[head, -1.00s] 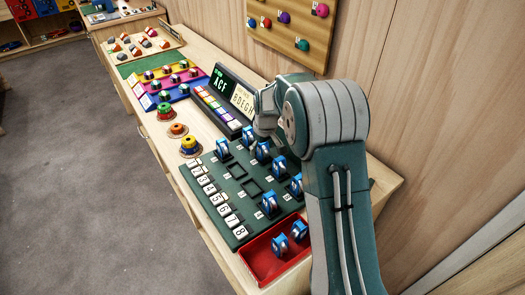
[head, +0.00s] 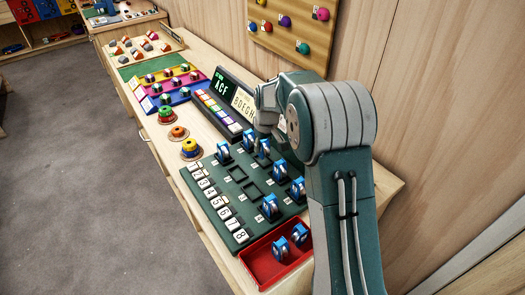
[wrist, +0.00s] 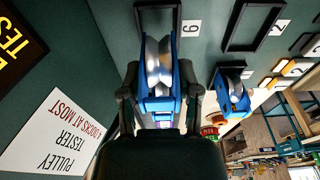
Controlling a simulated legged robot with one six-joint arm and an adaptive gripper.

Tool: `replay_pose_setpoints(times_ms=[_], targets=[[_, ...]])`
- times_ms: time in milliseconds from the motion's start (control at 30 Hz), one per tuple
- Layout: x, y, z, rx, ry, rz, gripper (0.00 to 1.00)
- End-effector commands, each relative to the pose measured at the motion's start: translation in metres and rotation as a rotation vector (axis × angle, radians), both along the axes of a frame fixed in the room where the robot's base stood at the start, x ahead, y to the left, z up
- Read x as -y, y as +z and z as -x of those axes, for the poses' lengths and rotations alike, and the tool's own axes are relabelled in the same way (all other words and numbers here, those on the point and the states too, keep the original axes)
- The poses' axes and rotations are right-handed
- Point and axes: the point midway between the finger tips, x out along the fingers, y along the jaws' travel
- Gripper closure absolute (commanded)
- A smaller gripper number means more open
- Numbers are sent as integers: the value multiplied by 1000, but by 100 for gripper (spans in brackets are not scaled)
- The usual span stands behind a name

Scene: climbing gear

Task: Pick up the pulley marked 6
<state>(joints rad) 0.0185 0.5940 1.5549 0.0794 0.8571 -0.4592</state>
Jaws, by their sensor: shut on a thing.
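My gripper (wrist: 160,100) is shut on a blue pulley (wrist: 157,75) with a silver wheel, one finger on each side of it in the wrist view. A black socket frame (wrist: 158,18) lies just beyond the pulley, with a white label (wrist: 190,28) beside it that looks like a 6. In the head view my gripper (head: 267,138) is partly hidden by my own arm, and the held pulley (head: 264,149) shows below it over the back of the green board (head: 225,212). I cannot tell how far the pulley is clear of the board.
Several other blue pulleys stand on the board, one close by (wrist: 230,90). A red tray (head: 252,264) with two pulleys is at the front. A display unit (head: 232,98) stands behind the board, near the wooden wall. Some sockets (head: 237,173) are empty.

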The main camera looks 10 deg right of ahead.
Motion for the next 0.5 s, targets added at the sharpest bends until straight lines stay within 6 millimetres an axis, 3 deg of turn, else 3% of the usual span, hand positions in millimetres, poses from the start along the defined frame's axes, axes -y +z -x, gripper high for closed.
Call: replay_pose_setpoints(times_ms=[500], targets=[[0, 68, 55, 2, 0, 0, 100]])
